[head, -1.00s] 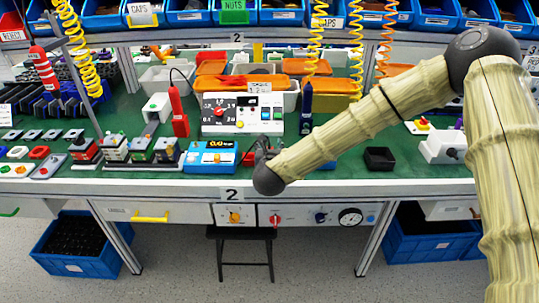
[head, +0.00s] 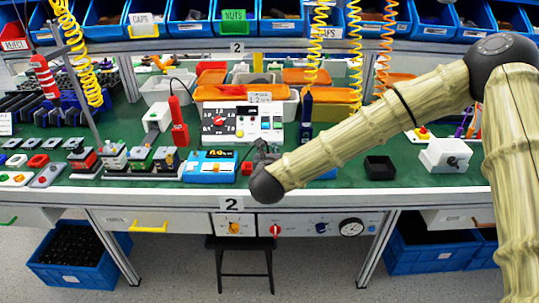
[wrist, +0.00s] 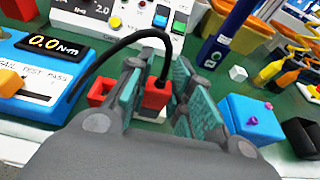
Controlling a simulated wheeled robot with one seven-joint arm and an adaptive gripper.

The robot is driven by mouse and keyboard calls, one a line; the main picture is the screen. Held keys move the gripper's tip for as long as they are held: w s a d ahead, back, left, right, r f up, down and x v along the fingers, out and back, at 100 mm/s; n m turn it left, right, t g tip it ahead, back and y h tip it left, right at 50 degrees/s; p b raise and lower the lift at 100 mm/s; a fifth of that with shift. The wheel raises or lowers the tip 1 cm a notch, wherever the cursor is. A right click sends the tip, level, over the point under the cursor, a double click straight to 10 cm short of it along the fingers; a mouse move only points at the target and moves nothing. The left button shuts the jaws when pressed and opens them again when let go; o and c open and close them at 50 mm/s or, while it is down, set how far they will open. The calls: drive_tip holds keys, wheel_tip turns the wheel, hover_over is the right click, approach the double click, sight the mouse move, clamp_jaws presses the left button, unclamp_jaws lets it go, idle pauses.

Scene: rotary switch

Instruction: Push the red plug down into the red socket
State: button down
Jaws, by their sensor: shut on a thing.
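The red plug (wrist: 156,96), with a black cable from its top, is between the teal-padded fingers of my gripper (wrist: 158,98) in the wrist view. The gripper is shut on it. A red, open-topped socket-like piece (wrist: 103,91) lies just left of the plug; I cannot tell for certain that it is the red socket. Red and white parts show low under the plug, partly hidden by the fingers. In the head view my gripper (head: 262,152) is over the bench's front part, and a small red part (head: 247,168) shows left of it. The plug's lower end is hidden.
A blue tester (head: 210,167) reading 0.0 N·m stands left of my gripper. A white control panel (head: 240,124) is behind. A dark blue pen-like tool (wrist: 229,36) stands upright behind right. A blue block (wrist: 252,118) and a black tray (head: 380,167) are to the right.

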drive_tip(key=s+a+r+b, duration=0.1)
drive_tip(key=s+a, duration=0.1)
drive_tip(key=s, duration=1)
drive_tip(key=w+a+r+p, duration=0.2)
drive_tip(key=w+p, duration=0.5)
drive_tip(key=p, duration=0.2)
drive_tip(key=w+a+r+p, duration=0.2)
drive_tip(key=w+p, duration=0.6)
drive_tip(key=p, duration=0.2)
drive_tip(key=shift+r, duration=0.25)
drive_tip(key=shift+a+f+b, duration=0.1)
drive_tip(key=shift+b, duration=0.25)
drive_tip(key=shift+f+b, duration=2.1)
drive_tip(key=shift+f, duration=0.75)
drive_tip(key=shift+b, duration=0.8)
drive_tip(key=shift+f+b, duration=1)
drive_tip(key=shift+f, duration=0.2)
